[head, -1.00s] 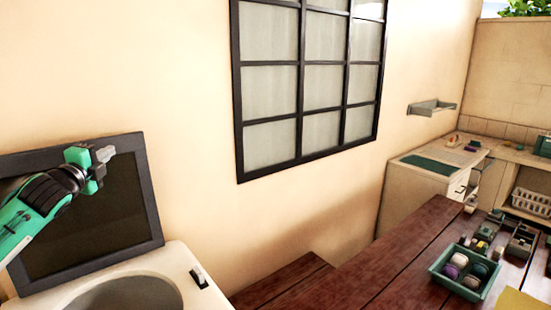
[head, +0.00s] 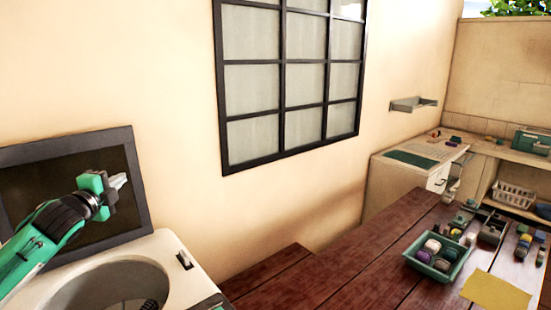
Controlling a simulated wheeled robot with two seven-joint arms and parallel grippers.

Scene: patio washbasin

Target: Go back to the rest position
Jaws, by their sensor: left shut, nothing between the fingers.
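My left arm comes in from the left in the head view. Its green and black gripper (head: 117,181) is shut and empty. It is raised above the white washbasin unit (head: 160,245), in front of the dark-framed panel (head: 137,170) that stands upright behind the basin. The round bowl of the basin (head: 118,285) is partly visible at the bottom left. My right gripper is not in view.
A wooden table (head: 350,265) fills the lower right. On it are a green tray (head: 452,268) with several round items, a yellow sheet (head: 497,291) and several small objects. A counter (head: 405,175) with a white basket (head: 513,194) stands behind. A barred window (head: 290,85) is on the wall.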

